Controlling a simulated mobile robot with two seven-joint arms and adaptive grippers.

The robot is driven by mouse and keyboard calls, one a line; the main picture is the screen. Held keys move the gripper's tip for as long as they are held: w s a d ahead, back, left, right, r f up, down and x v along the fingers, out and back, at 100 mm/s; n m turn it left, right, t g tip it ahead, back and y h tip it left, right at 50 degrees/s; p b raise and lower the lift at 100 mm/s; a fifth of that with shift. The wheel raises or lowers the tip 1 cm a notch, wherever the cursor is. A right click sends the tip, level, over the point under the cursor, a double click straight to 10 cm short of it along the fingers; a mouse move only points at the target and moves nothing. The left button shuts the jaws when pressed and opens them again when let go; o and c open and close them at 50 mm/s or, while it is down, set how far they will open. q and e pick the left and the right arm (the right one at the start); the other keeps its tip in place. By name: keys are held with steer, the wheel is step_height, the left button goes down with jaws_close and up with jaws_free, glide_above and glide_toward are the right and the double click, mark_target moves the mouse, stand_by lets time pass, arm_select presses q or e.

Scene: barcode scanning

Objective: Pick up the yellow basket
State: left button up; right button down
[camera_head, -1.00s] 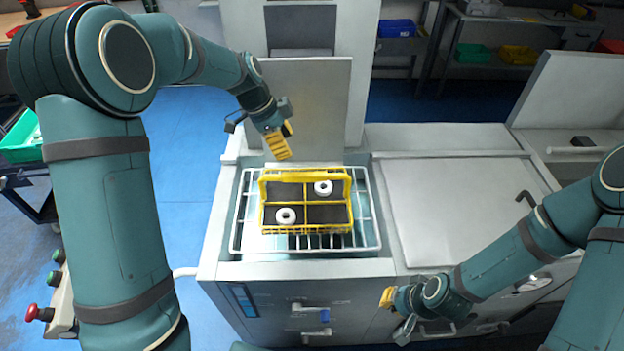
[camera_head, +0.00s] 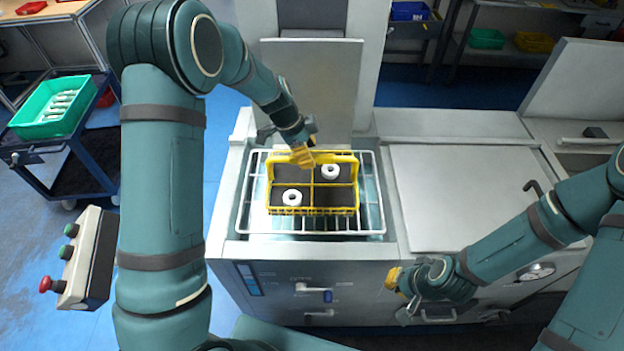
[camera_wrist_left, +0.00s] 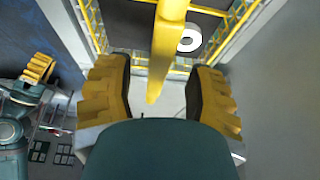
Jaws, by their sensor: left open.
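The yellow basket (camera_head: 313,210) sits on a white wire rack inside the open machine. It has dark compartments, and two white rings (camera_head: 291,197) lie in it. My left gripper (camera_head: 302,157) is at the basket's back edge, over its yellow handle bar. In the left wrist view the open left fingers (camera_wrist_left: 157,95) stand on both sides of the yellow handle (camera_wrist_left: 166,50), with a gap to each side. My right gripper (camera_head: 397,292) is low in front of the machine, away from the basket; its finger opening is unclear.
The wire rack (camera_head: 247,205) surrounds the basket. A raised lid (camera_head: 312,85) stands behind it. A flat closed cover (camera_head: 455,190) lies to the right. A cart with a green bin (camera_head: 50,105) and a red-button control box (camera_head: 85,255) are at the left.

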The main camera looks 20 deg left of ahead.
arm_select(q)
steer(key=shift+x, duration=1.6)
steer(key=shift+s+a+f+b, duration=0.1)
steer(key=shift+f+b, duration=0.1)
steer(key=shift+b, duration=0.35)
jaws_close()
